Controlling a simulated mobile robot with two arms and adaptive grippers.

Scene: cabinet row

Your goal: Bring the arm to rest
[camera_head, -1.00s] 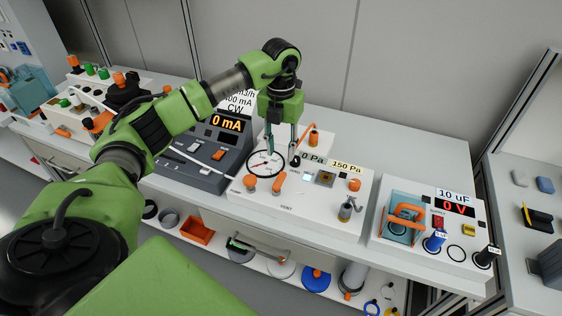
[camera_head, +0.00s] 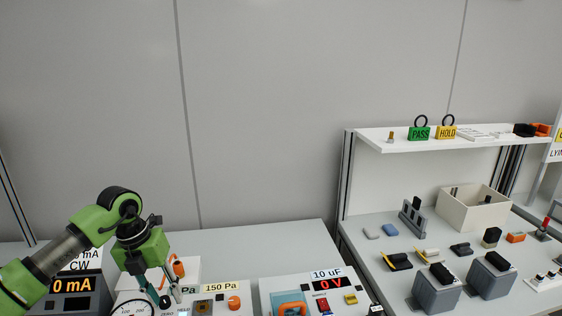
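My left arm (camera_head: 62,258) comes in from the lower left, green with grey and black joints. My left gripper (camera_head: 162,290) points down in front of the white pressure panel (camera_head: 218,292). Its two fingers are apart, with nothing seen between them. The fingertips are close to a gauge at the bottom edge, and I cannot tell whether they touch the panel. My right arm and gripper are not in view.
A 0 mA meter (camera_head: 72,286) is left of the gripper and a 10 uF panel (camera_head: 312,285) is to its right. Farther right stand a cream bin (camera_head: 470,212), grey blocks (camera_head: 436,292) and a white shelf (camera_head: 400,144). The bench behind the panels is clear.

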